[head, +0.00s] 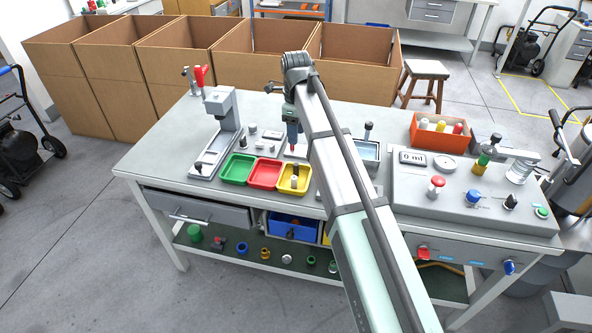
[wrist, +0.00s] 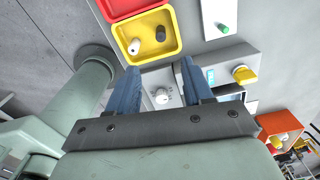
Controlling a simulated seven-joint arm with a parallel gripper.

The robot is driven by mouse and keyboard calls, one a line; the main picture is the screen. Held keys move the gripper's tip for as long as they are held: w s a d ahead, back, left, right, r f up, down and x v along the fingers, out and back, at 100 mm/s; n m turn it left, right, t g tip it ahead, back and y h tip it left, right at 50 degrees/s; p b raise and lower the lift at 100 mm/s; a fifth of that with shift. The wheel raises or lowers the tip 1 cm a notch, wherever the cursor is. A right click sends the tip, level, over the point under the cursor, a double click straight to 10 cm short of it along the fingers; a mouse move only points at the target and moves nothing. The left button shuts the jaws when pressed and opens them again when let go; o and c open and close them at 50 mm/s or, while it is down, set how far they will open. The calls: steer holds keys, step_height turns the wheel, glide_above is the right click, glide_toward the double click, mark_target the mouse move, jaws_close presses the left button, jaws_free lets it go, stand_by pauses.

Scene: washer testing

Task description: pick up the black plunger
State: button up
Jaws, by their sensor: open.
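No part is plainly marked as the black plunger. Candidates are a dark cylinder in the yellow bin, seen in the wrist view (wrist: 160,34), a black-topped post (head: 368,130) by the grey tray, and a black knob (head: 510,201) on the right panel. My gripper (head: 292,140) points down over the middle of the bench, behind the colored bins. In the wrist view its two blue fingers (wrist: 159,66) are spread with nothing held between them. A grey unit with a round white dial (wrist: 161,96) shows between and below the fingers. A white cylinder (wrist: 134,46) stands beside the dark one.
Green (head: 238,168), red (head: 264,174) and yellow (head: 287,188) bins sit along the front of the bench (head: 150,160). A tall grey press (head: 224,110) stands to the left. An orange box (head: 426,138) and the control panel (head: 410,195) are to the right. My arm hides part of the middle.

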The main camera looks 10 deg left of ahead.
mark_target(296, 164)
step_height(296, 164, down, 13)
steer(key=shift+w+r, duration=0.1)
steer(key=shift+r, duration=0.05)
jaws_close()
stand_by(1.0)
